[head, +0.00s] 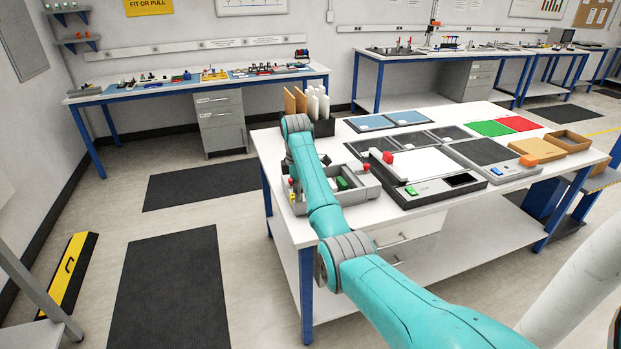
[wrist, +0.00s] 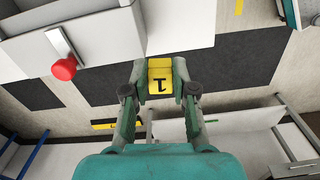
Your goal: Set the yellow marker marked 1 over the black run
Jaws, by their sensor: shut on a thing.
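The yellow marker (wrist: 160,66) shows in the wrist view with a black 1 on its face, upside down in the picture. My gripper (wrist: 160,82) is shut on it, one finger on each side. The marker seems held up, with the floor in view behind it. In the head view I cannot make out my gripper or the held marker; my own arm covers part of that area.
A grey tray (head: 360,196) with green parts is near my arm. Green (head: 490,128) and red (head: 518,123) mats and a cardboard box (head: 568,139) lie further right.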

